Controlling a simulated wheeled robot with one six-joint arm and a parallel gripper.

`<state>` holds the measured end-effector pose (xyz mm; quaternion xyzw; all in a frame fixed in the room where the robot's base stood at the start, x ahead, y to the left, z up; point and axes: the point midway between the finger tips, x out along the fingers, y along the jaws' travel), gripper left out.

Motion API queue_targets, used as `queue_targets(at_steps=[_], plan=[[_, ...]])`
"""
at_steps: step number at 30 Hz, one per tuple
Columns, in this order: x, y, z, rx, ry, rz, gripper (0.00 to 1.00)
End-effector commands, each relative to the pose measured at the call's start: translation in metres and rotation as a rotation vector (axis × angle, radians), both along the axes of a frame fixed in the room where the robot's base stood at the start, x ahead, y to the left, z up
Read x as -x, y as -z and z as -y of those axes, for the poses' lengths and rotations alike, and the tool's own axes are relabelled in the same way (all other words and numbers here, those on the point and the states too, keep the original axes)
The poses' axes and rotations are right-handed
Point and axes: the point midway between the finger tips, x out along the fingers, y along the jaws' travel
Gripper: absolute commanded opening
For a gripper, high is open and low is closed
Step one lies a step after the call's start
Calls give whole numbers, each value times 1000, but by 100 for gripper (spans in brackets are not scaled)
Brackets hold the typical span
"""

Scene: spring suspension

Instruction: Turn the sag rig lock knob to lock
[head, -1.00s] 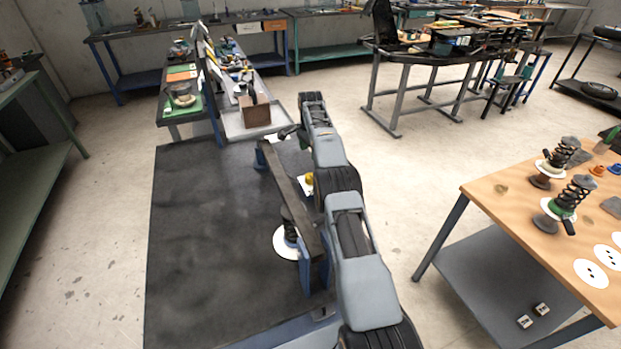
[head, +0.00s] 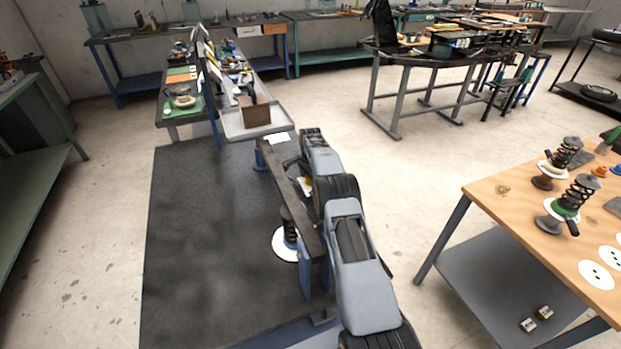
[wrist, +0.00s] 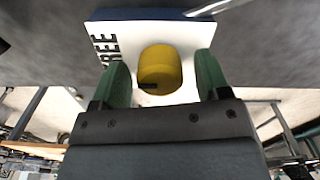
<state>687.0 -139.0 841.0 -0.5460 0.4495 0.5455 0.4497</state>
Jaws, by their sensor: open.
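In the wrist view the yellow lock knob (wrist: 160,69) sits on a white label plate (wrist: 195,35) with the letters "REE" readable at its left. A short dark mark shows on the knob's lower left edge. My gripper (wrist: 161,80) is open, with one green finger on each side of the knob; I cannot tell whether they touch it. In the head view the sag rig (head: 290,195) stands on the dark mat with a long dark beam, blue posts and a spring over a white disc. My arm runs along its right side and hides the knob and gripper.
The black mat (head: 200,240) left of the rig is bare. A wooden table (head: 520,215) with spring assemblies and white discs stands at the right. A bench with a tray (head: 235,128) and a brown box (head: 255,112) lies beyond the rig.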

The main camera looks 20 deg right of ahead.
Motion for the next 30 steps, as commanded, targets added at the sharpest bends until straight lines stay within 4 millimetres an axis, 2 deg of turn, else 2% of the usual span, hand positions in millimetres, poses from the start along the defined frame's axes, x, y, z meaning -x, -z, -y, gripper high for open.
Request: queue_targets(at_steps=[7, 22, 30], plan=[[0, 1, 0, 0, 0, 0, 69], [0, 0, 0, 0, 0, -1, 22], [0, 1, 0, 0, -31, -1, 20]])
